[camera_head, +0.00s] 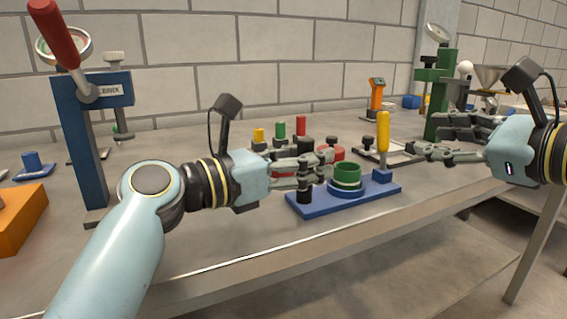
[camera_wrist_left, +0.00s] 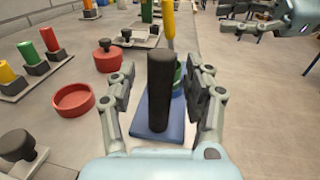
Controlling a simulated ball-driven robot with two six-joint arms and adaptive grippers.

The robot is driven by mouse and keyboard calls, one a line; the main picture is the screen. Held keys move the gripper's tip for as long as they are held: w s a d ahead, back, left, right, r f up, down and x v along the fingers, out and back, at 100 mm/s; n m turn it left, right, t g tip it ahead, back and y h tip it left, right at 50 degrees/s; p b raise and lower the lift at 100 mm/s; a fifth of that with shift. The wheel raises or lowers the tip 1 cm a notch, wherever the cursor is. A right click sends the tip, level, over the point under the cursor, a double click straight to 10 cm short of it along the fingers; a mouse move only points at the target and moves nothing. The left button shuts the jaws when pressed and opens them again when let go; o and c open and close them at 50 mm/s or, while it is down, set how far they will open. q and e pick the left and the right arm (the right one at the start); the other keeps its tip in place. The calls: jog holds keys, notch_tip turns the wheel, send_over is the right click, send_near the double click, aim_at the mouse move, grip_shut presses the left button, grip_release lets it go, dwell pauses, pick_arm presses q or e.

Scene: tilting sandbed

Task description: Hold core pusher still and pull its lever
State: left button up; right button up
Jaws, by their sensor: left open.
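The core pusher has a blue base (camera_head: 330,208) with a green cup (camera_head: 347,174) in its middle, a black post (camera_head: 304,193) at its left end and an upright yellow lever (camera_head: 383,131) at its right end. My left gripper (camera_head: 322,168) is open at the post. In the left wrist view its fingers (camera_wrist_left: 163,92) stand on either side of the black post (camera_wrist_left: 160,75), with gaps showing. The post hides part of the green cup there. My right gripper (camera_head: 428,136) is open and empty, to the right of the yellow lever and apart from it.
A blue press (camera_head: 82,140) with a red handle stands at the left. A red dish (camera_wrist_left: 74,98) and several coloured-handled tools lie behind the core pusher. A green press (camera_head: 441,95) stands behind my right gripper. The table's front edge (camera_head: 300,238) runs close in front.

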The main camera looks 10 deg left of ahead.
pick_arm(q)
jog(key=shift+w+d, duration=0.15)
jog(key=shift+c, duration=0.2)
grip_shut()
dwell(0.5)
